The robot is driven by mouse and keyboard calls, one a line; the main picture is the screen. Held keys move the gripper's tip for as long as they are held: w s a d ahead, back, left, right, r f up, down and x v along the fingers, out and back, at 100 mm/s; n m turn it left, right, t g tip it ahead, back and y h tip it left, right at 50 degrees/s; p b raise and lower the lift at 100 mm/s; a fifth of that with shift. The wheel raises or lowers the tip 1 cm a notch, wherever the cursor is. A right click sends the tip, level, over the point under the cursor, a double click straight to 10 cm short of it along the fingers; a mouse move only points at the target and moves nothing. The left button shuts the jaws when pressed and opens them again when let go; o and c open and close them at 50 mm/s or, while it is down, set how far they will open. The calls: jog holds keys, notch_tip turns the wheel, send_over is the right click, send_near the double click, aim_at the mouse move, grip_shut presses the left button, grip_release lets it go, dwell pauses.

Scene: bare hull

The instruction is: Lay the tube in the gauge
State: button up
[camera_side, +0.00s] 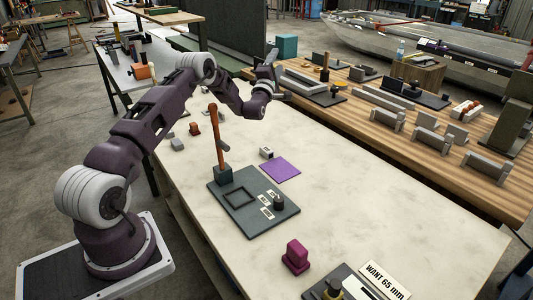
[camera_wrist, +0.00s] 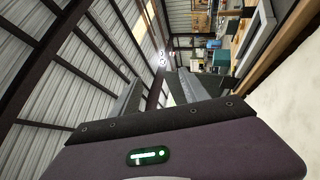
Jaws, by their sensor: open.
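A copper-coloured rod (camera_side: 213,134), which looks like the tube, stands upright in a dark block (camera_side: 223,175) on the back left corner of a dark plate (camera_side: 237,222). The plate also has a square outline, a black knob (camera_side: 278,202) and small white labels. A dark fixture (camera_side: 333,289) with a yellow part, perhaps the gauge, is cut off at the bottom edge beside a sign reading "WANT 65 mm" (camera_side: 385,280). My gripper (camera_side: 273,59) is raised above the table's far end, away from the rod. In the wrist view its jaws (camera_wrist: 157,90) are apart and empty.
A purple square (camera_side: 280,169) and a small white-faced block (camera_side: 266,152) lie behind the plate. A magenta block (camera_side: 295,256) stands before it. Small grey and orange pieces lie left. The table's right side (camera_side: 400,215) is clear. A wooden bench with metal fixtures stands beyond.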

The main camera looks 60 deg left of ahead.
notch_tip(320, 180, down, 5)
jog(key=w+d+n+g+y, duration=0.1)
jog(key=d+n+g+y, duration=0.15)
jog(key=n+g, duration=0.45)
jog(key=n+g+h, duration=0.2)
jog(key=n+g, duration=0.8)
jog(key=n, duration=0.9)
send_near(269, 151)
jog(key=x, duration=0.3)
jog(key=shift+w+a+f, duration=0.2)
jog(key=shift+a+f, duration=0.1)
jog(key=shift+f, duration=0.05)
jog(key=shift+n, duration=0.3)
jog(key=x, duration=0.6)
jog(key=shift+s+a, duration=0.15)
jog(key=shift+s, duration=0.05)
jog(key=shift+a, duration=0.3)
grip_shut()
